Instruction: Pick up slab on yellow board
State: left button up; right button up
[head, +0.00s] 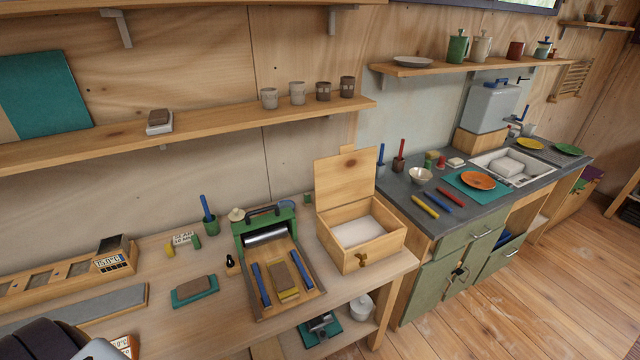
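A brown slab (283,274) lies on a yellow board (289,295) in the wooden bed of the green roller press, on the workbench. Most of the yellow board is hidden under the slab; its front end shows. A blue bar lies on either side of the slab. Another brown slab (194,287) lies on a teal board (207,293) to the left. A third slab (158,116) sits on a pale board on the wall shelf. Neither of my grippers shows in the head view; only a dark rounded part of mine is at the lower left corner.
The green press (266,233) stands behind the slab. An open-lidded wooden box (372,262) stands close on its right. A small dark bottle (232,265) is on its left. The bench's front right is mostly clear. The shelf (215,130) overhangs the back of the bench.

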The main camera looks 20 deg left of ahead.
aim_at(284, 284)
jog(key=j+u, duration=0.1)
jog(key=u, duration=1.05)
jog(key=i+l, duration=0.05)
